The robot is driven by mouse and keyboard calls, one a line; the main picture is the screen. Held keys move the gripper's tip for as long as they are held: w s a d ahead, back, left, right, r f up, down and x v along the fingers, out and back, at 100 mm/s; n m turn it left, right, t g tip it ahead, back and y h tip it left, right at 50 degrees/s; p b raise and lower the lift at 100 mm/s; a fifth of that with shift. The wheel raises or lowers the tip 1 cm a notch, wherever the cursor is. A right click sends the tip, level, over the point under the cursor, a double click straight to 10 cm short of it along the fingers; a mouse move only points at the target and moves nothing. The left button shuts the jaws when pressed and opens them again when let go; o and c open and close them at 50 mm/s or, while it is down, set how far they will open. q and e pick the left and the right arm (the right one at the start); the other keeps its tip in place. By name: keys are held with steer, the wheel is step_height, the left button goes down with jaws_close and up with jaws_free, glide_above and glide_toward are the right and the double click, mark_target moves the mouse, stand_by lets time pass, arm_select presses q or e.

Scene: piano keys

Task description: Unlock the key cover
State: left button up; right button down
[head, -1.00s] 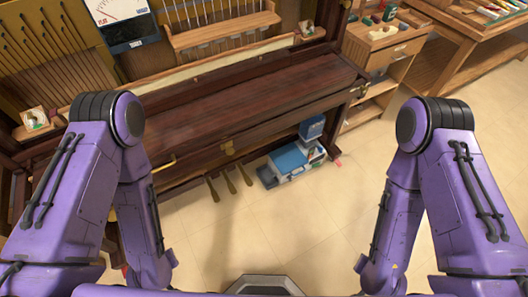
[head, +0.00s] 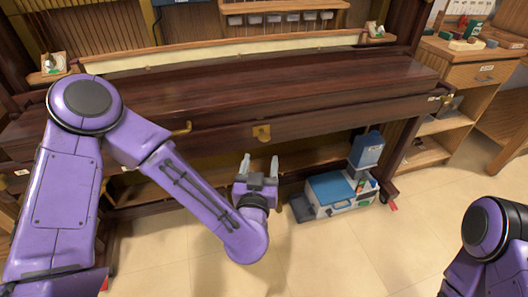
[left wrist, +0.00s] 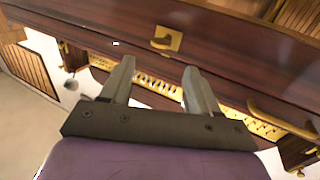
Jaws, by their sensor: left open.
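The closed dark wood key cover (head: 250,95) spans the upright piano. A brass lock plate (head: 262,133) sits on its front edge at the middle. In the left wrist view the lock plate (left wrist: 166,39) shows with a small brass piece sticking out of it, perhaps a key. My left gripper (head: 260,164) is open and empty, in front of the piano and below the lock plate, apart from it. Its two grey fingers (left wrist: 158,80) point toward the cover in the left wrist view. My right gripper is out of view; only part of the right arm shows at the lower right.
A brass handle (head: 181,129) is left of the lock, and it also shows in the left wrist view (left wrist: 275,117). A blue and white toolbox (head: 333,190) stands on the floor under the piano's right side. A wooden cabinet (head: 440,120) stands at the right. Floor in front is clear.

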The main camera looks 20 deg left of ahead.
mark_target(264, 141)
arm_select(q)
steer(key=x, duration=0.9)
steer(key=shift+w, duration=0.1)
steer(key=c, duration=1)
steer(key=shift+c, duration=0.2)
